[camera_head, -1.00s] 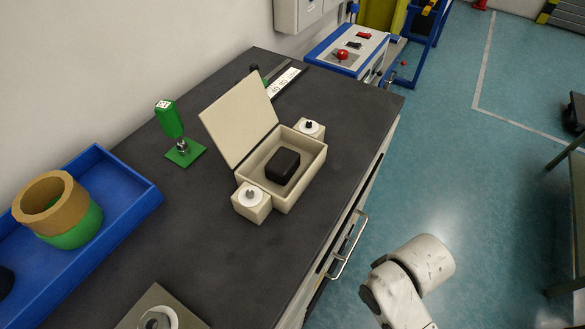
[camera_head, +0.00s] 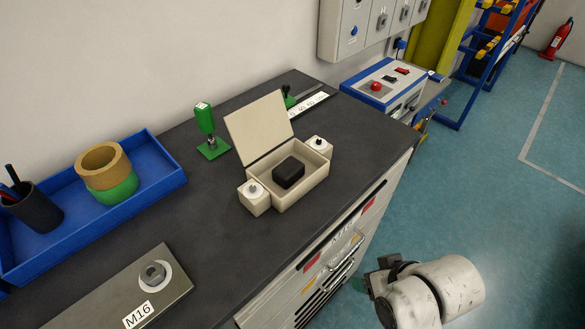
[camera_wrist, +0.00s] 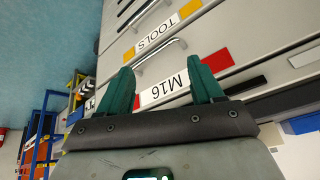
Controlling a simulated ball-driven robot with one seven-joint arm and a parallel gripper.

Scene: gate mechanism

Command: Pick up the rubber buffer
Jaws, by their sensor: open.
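The rubber buffer looks to be the black block (camera_head: 288,171) lying inside an open cream box (camera_head: 306,184) on the dark workbench. The box lid stands tilted up at its back left. In the head view my arm is at the lower right, off the bench's front side and well below and right of the box. In the wrist view my gripper (camera_wrist: 163,88) has its two green fingers spread apart with nothing between them, facing the drawer fronts. The black block does not show in the wrist view.
A blue tray (camera_head: 160,190) with a ring stack and a pen cup is at the left. A green stamp-like tool (camera_head: 208,130) stands behind the box. A grey M16 plate (camera_head: 120,295) lies at the front. Drawers with handles (camera_head: 335,265) line the bench front.

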